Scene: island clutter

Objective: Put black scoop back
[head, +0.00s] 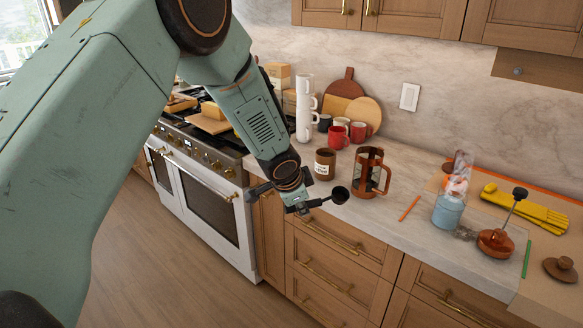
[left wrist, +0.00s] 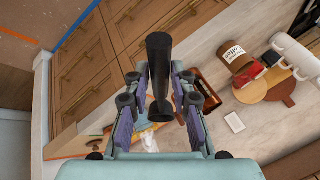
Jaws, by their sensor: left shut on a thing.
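My left gripper (head: 297,203) is shut on the black scoop (head: 340,195) and holds it in front of the counter's front edge, above the drawers. The scoop's round bowl points right in the head view. In the left wrist view the scoop (left wrist: 159,72) stands between the fingers of the gripper (left wrist: 159,95). A brown canister (head: 325,163) with a pale label stands upright on the counter behind the scoop; it also shows in the left wrist view (left wrist: 235,55). My right gripper is not in view.
A copper-brown French press (head: 368,175) stands right of the canister. Red mugs (head: 357,132), stacked white cups (head: 304,108) and round boards (head: 362,112) stand behind. A blue jar (head: 448,211), copper pot (head: 495,243) and yellow gloves (head: 525,208) are at right. The stove (head: 205,190) is left.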

